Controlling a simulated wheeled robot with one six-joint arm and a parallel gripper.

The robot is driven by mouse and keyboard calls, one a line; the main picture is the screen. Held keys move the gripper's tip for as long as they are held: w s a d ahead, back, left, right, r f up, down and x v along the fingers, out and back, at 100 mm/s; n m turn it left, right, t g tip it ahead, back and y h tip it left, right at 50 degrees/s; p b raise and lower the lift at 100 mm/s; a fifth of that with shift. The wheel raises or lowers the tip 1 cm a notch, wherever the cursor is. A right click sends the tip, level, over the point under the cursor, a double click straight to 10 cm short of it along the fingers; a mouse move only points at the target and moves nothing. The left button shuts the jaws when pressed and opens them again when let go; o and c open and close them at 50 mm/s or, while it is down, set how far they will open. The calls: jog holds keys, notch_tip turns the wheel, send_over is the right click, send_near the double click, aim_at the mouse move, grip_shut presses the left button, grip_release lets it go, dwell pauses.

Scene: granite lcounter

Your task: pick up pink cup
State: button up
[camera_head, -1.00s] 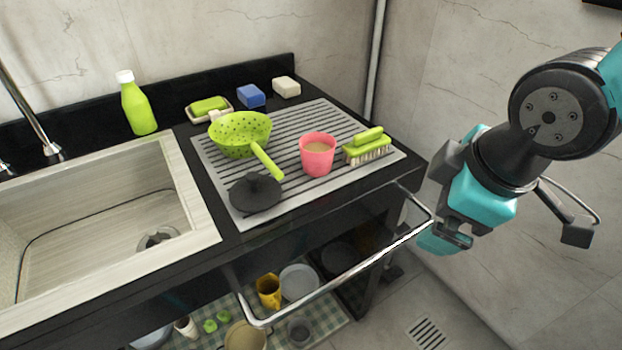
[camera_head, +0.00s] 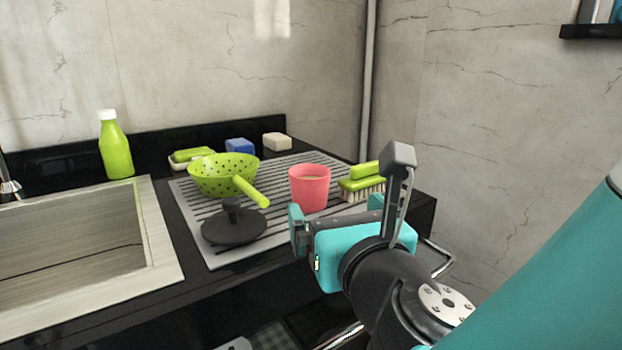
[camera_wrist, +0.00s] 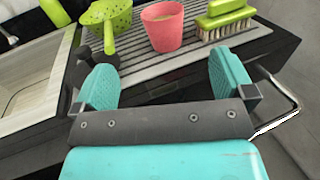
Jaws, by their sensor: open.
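The pink cup (camera_head: 309,188) stands upright on the grey ribbed drain mat, and its inside looks tan. In the wrist view the cup (camera_wrist: 163,27) is ahead of my gripper, between the lines of the two fingers. My gripper (camera_wrist: 160,82) is open and empty, with teal finger pads. In the head view my gripper (camera_head: 335,222) is at the counter's front edge, just in front of the cup and apart from it. The wrist view shows a gap of mat between the fingertips and the cup.
A green brush (camera_head: 364,182) stands close right of the cup. A green colander (camera_head: 222,174) and a dark lid (camera_head: 233,225) are to its left, the colander's handle pointing toward the cup. A metal rail (camera_wrist: 281,109) runs along the counter front. The sink (camera_head: 80,260) is far left.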

jog(key=p, duration=0.6)
send_near(306, 167)
jog(key=shift+w+a+r, duration=0.2)
jog(key=shift+w+r, duration=0.05)
jog(key=shift+w, duration=0.25)
jog(key=shift+f+p+x, duration=0.15)
jog(key=shift+p+x, duration=0.1)
jog(key=shift+x, duration=1.25)
jog(key=shift+f+p+x, duration=0.1)
jog(key=shift+p+x, duration=0.15)
jog(key=shift+x, duration=1.2)
jog(key=c, duration=1.1)
jog(key=shift+o, duration=0.2)
jog(key=shift+r, duration=0.1)
